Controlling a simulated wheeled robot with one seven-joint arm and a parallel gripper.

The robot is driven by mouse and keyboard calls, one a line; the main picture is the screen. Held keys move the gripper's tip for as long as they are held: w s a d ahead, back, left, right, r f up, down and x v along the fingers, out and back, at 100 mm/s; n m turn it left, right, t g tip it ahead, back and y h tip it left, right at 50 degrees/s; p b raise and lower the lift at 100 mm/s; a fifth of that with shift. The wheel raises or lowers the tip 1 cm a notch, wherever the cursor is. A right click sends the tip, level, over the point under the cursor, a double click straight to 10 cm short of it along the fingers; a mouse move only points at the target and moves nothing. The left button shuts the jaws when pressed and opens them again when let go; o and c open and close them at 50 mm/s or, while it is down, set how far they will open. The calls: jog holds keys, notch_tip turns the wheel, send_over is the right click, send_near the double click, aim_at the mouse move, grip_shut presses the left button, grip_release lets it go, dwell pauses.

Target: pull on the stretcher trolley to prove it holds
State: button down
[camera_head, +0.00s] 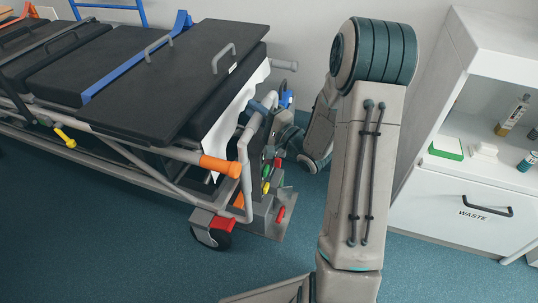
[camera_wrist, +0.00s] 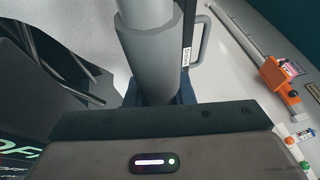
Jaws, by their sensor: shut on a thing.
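The stretcher trolley (camera_head: 150,80) stands at the left in the head view, with a black padded top and a grey tube frame. Its near end has a curved grey tube (camera_head: 244,155) and an orange grip (camera_head: 220,166). My gripper (camera_wrist: 160,93) is shut on a thick grey tube (camera_wrist: 152,58) of the trolley in the wrist view. The dark fingers show on both sides of the tube; their tips are mostly hidden by it and by the gripper body. In the head view my gripper is largely hidden at the trolley's end.
A floor fixture (camera_head: 268,205) with coloured levers stands by the trolley's red-and-black wheel (camera_head: 212,230). A white cabinet (camera_head: 450,200) marked WASTE, with bottles and a green box (camera_head: 446,149), stands close at the right. Blue floor (camera_head: 130,240) is clear in front.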

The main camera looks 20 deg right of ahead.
jog(key=shift+w+a, duration=0.1)
jog(key=shift+w, duration=0.1)
dwell(0.6)
jog(key=c, duration=0.6)
grip_release()
jog(key=shift+a, duration=0.15)
jog(key=v, duration=0.9)
